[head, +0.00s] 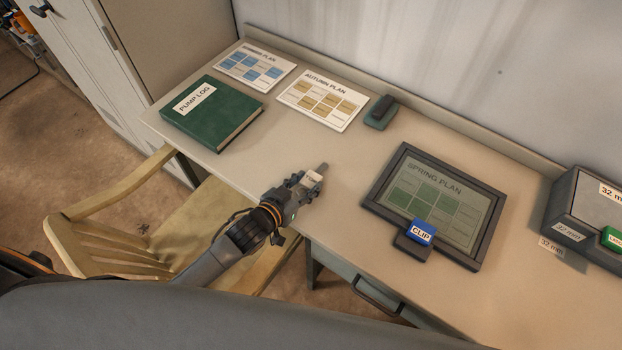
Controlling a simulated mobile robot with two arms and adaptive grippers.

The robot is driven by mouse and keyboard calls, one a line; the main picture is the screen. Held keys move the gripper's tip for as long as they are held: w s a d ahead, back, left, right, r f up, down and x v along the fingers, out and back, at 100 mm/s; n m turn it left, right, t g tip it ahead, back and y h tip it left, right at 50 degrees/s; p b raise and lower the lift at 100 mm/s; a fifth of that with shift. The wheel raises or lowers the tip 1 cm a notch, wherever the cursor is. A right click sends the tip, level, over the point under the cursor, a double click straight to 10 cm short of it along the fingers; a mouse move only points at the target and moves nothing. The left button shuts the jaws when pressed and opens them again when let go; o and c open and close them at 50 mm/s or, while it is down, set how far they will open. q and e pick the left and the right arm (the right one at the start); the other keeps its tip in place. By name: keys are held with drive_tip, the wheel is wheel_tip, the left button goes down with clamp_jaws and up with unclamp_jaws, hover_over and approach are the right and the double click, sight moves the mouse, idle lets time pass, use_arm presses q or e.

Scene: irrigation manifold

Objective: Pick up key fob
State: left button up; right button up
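A small grey object with a white label (313,177), which may be the key fob, shows at the fingers of my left gripper (309,186). Its label is too small to read fully, and the gripper hides part of it. My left gripper reaches over the desk's front edge, low over the desktop. I cannot tell whether its fingers are apart or shut on the labelled object, or whether that object rests on the desk. My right gripper is not in view.
The desk (290,150) holds a green pump log (225,120), two plan cards, a dark green block (381,113), a framed spring plan (410,165) with a blue clip (421,232), and a grey box (590,205). A wooden chair (110,245) stands in front.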

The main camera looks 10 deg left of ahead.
sight(306, 186)
use_arm(q)
drive_tip(key=shift+c, duration=0.5)
drive_tip(key=shift+r, duration=0.15)
drive_tip(key=shift+r, duration=0.3)
wheel_tip(306, 186, up, 2)
drive_tip(key=shift+r, duration=0.1)
drive_tip(key=s+d+r+b, duration=0.1)
drive_tip(key=s+d+r, duration=0.4)
drive_tip(key=s+r, duration=0.5)
drive_tip(key=s, duration=0.3)
drive_tip(key=shift+b, duration=0.3)
drive_tip(key=shift+a, duration=0.1)
